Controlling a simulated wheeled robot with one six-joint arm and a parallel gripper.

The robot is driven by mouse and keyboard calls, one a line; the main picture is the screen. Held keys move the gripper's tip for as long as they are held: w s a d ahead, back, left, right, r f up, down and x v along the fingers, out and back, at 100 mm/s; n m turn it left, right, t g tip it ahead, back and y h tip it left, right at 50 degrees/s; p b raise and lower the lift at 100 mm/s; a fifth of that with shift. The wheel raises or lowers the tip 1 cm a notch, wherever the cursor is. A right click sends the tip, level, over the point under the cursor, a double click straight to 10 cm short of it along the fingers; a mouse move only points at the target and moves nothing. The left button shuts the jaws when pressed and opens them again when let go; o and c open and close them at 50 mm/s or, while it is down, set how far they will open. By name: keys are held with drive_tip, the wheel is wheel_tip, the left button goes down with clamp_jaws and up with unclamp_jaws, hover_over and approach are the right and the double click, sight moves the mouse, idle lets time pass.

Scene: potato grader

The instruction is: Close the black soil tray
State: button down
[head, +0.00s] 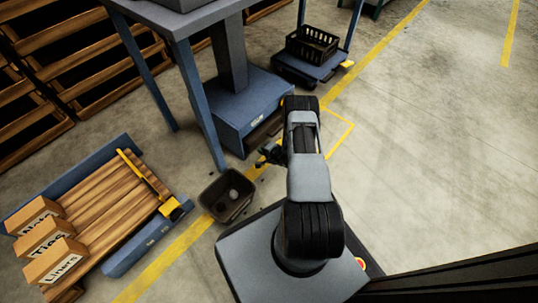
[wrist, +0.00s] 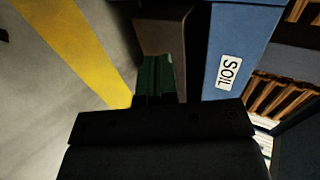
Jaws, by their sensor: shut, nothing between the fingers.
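The blue grader base (head: 232,118) carries a white SOIL label, which is readable in the wrist view (wrist: 229,72). The dark soil tray (head: 262,134) shows at the base's lower right side and appears to stick out of it; my arm hides part of it. In the wrist view the tray's dark brownish face (wrist: 163,30) lies left of the blue panel. My gripper (head: 268,154) is low beside the tray. Its green fingers (wrist: 155,78) are together and empty, pointing at the tray's face. I cannot tell whether they touch it.
A dark bin (head: 228,196) with a few round lumps stands on the floor left of my gripper. A pallet platform (head: 110,215) with labelled boxes is at left. A black crate (head: 312,44) sits on a blue cart behind. The floor at right is clear.

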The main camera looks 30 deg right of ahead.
sight(251, 144)
drive_tip(key=w, duration=0.1)
drive_tip(key=w+a+b, duration=0.1)
drive_tip(key=w, duration=0.2)
drive_tip(key=shift+a+f+b, duration=0.2)
drive_tip(key=shift+f+b, duration=0.1)
drive_tip(key=shift+f, duration=0.05)
drive_tip(key=shift+w+a+r, duration=0.1)
drive_tip(key=shift+w+a, duration=0.05)
drive_tip(key=shift+w, duration=0.25)
